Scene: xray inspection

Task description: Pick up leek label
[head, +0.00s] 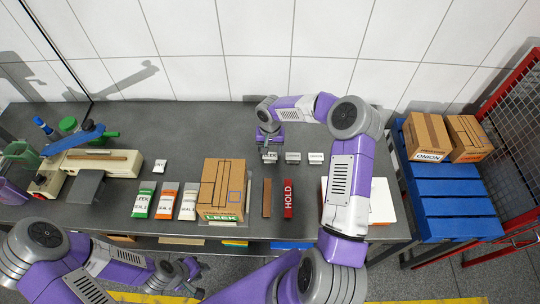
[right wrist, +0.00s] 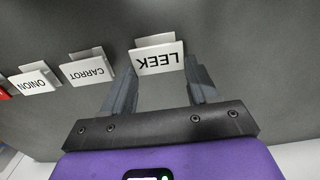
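The leek label (right wrist: 157,58) is a small white card reading LEEK, upside down in the right wrist view. In the head view it is the leftmost card (head: 269,157) of a row on the grey table, partly hidden by my right gripper (head: 269,149). In the right wrist view my right gripper (right wrist: 160,72) has its fingers apart, with tips close to the two side edges of the label. I cannot tell whether they touch it. My left gripper (head: 188,272) is low in front of the table, away from the labels; its finger opening is unclear.
The carrot label (right wrist: 88,68) and onion label (right wrist: 34,82) stand beside the leek label. A cardboard box (head: 222,184), seed-like packets (head: 165,202) and a red HOLD block (head: 288,198) lie nearer the front. A blue pallet (head: 455,203) with boxes is at right.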

